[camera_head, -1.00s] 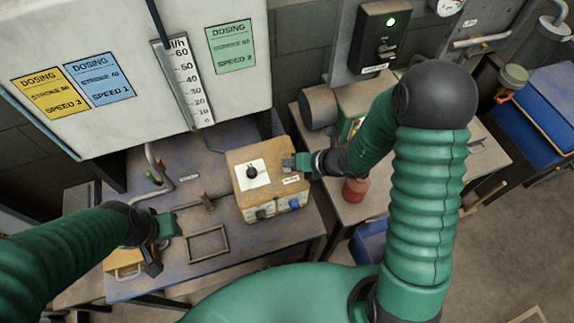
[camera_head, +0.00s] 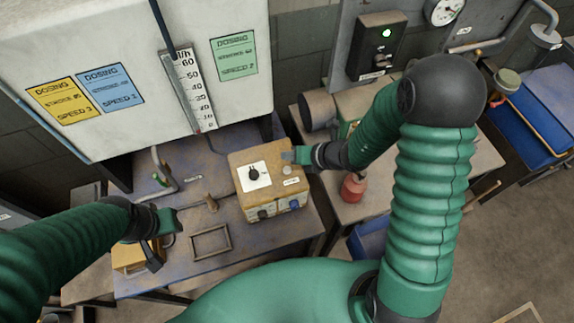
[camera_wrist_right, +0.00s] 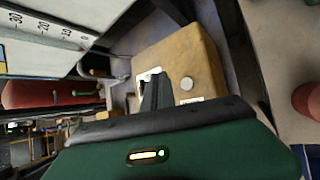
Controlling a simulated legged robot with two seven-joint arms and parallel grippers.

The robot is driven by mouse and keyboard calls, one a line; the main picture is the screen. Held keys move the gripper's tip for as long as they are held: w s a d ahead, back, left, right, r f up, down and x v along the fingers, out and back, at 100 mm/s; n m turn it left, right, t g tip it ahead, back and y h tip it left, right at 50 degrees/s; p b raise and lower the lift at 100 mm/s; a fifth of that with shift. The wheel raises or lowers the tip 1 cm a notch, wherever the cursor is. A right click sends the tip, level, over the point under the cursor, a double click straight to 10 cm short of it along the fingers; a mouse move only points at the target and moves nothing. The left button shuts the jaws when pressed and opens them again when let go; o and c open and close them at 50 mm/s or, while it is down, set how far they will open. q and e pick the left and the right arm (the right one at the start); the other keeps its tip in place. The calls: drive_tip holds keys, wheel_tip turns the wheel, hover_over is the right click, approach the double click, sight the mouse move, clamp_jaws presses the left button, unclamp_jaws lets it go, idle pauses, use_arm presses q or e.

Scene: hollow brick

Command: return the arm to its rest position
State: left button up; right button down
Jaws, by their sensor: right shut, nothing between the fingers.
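My right gripper (camera_head: 291,155) is at the upper right edge of the yellow-brown control box (camera_head: 270,203), which has a black knob on a white plate. I cannot tell whether it touches the box. In the right wrist view my shut, empty right gripper (camera_wrist_right: 157,92) points at the top of the box (camera_wrist_right: 203,58), with a round pale button (camera_wrist_right: 186,83) beside the fingers. My left gripper (camera_head: 160,245) hangs over the left of the bench near a yellow case (camera_head: 128,258); its finger gap is not clear.
A red bottle (camera_head: 352,188) stands on the right-hand table (camera_head: 375,207). A white cabinet (camera_head: 120,40) with dosing cards and a scale hangs above. A switch box (camera_head: 381,45) is on the wall.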

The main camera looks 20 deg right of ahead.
drive_tip(key=shift+f, duration=0.1)
idle(0.3)
drive_tip(key=s+a+n+b, duration=0.1)
drive_tip(key=n, duration=0.1)
drive_tip(key=s+a+n+g, duration=0.1)
drive_tip(key=s+n, duration=0.1)
drive_tip(key=n, duration=0.1)
drive_tip(key=s+a+f+n+g+b, duration=0.1)
drive_tip(key=s+n, duration=0.1)
drive_tip(key=n, duration=0.1)
drive_tip(key=shift+y+b, duration=0.3)
drive_tip(key=shift+y, duration=0.1)
drive_tip(key=s+d+n+g+h+b, duration=0.1)
drive_tip(key=s+d+n+h+b, duration=0.1)
drive_tip(key=n, duration=1.2)
drive_tip(key=s+d+f+n+g+h+b, duration=0.1)
drive_tip(key=s+d+n+h+b, duration=0.2)
drive_tip(key=n, duration=1.2)
drive_tip(key=s+d+h, duration=0.1)
drive_tip(key=s+d, duration=0.2)
drive_tip(key=s, duration=0.1)
drive_tip(key=shift+g, duration=0.3)
drive_tip(key=shift+f, duration=0.1)
drive_tip(key=shift+a, duration=0.1)
